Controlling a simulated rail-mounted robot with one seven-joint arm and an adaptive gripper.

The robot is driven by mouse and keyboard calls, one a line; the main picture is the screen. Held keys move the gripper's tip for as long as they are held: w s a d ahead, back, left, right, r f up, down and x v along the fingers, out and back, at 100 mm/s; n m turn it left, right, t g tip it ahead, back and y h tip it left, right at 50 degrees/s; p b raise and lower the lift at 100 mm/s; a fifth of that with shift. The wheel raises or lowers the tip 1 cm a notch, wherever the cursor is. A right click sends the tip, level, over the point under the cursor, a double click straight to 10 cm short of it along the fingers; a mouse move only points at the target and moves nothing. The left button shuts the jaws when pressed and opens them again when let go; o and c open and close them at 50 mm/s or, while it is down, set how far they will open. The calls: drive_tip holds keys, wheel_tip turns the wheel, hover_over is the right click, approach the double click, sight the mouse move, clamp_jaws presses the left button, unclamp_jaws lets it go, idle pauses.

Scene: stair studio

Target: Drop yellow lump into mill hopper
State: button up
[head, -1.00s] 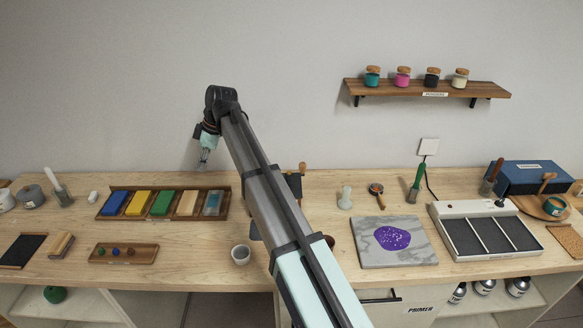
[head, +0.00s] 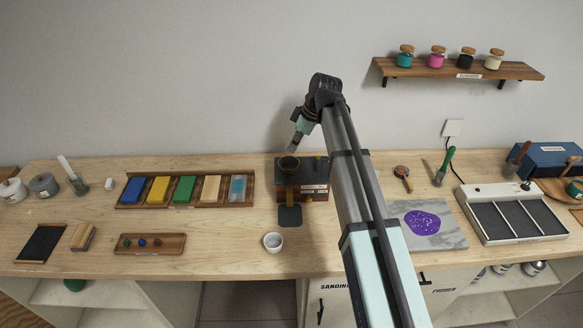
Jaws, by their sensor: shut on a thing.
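I cannot tell the exact gap between fingertips and hopper.
A stone slab (head: 447,232) lies to the right.

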drive_tip(key=shift+f+b, duration=0.9)
drive_tip(key=shift+f, duration=1.3)
drive_tip(key=o, duration=0.8)
drive_tip(key=shift+o, duration=0.2)
drive_tip(key=shift+r, duration=0.1)
drive_tip(key=v, duration=1.2)
